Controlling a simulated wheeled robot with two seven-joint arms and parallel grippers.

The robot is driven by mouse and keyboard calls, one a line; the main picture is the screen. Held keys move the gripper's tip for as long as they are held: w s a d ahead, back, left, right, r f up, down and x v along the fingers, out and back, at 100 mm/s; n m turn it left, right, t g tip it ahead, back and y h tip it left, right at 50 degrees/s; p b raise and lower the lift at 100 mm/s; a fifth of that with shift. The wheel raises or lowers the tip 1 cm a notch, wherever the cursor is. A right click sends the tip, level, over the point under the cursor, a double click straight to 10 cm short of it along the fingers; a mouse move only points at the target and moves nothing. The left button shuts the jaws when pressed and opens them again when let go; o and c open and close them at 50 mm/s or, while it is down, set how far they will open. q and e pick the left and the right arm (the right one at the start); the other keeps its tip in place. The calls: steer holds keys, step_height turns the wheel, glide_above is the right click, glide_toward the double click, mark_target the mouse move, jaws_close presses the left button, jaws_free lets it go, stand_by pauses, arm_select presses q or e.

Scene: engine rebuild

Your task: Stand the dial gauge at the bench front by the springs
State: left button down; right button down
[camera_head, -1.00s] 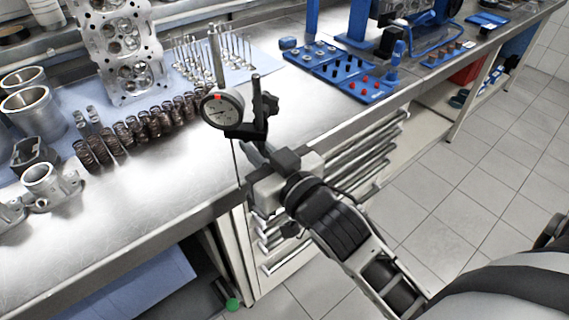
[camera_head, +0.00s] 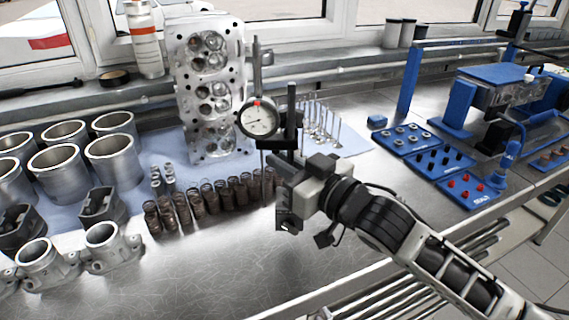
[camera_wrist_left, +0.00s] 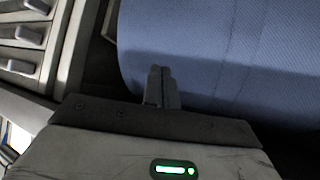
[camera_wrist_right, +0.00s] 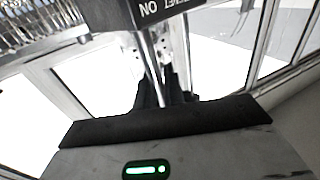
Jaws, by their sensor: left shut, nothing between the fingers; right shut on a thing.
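The dial gauge (camera_head: 260,119) has a round white face with a red mark, on a dark stand with an upright post. My right gripper (camera_head: 287,170) is shut on it at the right end of the spring row, over the front part of the bench. In the right wrist view the gauge's dark base (camera_wrist_right: 158,10) with white lettering shows beyond the fingers (camera_wrist_right: 165,92). I cannot tell whether the gauge touches the bench. The brown springs (camera_head: 208,203) stand in rows left of the gripper. My left gripper (camera_wrist_left: 161,85) is shut and empty beside a blue cloth surface (camera_wrist_left: 220,50).
A cylinder head (camera_head: 212,90) and valves (camera_head: 320,125) stand behind. Metal cylinders (camera_head: 113,160) and castings (camera_head: 103,247) are on the left. Blue trays (camera_head: 440,158) of small parts lie right. The bench front (camera_head: 200,275) is bare below the springs.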

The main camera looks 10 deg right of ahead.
steer(key=shift+f+b, duration=0.95)
steer(key=shift+b, duration=0.15)
steer(key=shift+f+b, duration=0.5)
steer(key=shift+b, duration=0.1)
steer(key=shift+f+b, duration=0.3)
steer(key=shift+f, duration=0.25)
arm_select(q)
steer(key=shift+w+d+f+h, duration=0.15)
steer(key=shift+d+f, duration=0.1)
steer(key=shift+f, duration=0.15)
steer(key=shift+w+d+f+h, duration=0.1)
steer(key=shift+d+f+h, duration=0.1)
steer(key=shift+f, duration=0.2)
arm_select(e)
steer(key=shift+f, duration=0.5)
arm_select(q)
steer(key=shift+f+b, duration=0.15)
steer(key=shift+b, duration=0.2)
arm_select(e)
steer(key=shift+f, duration=0.35)
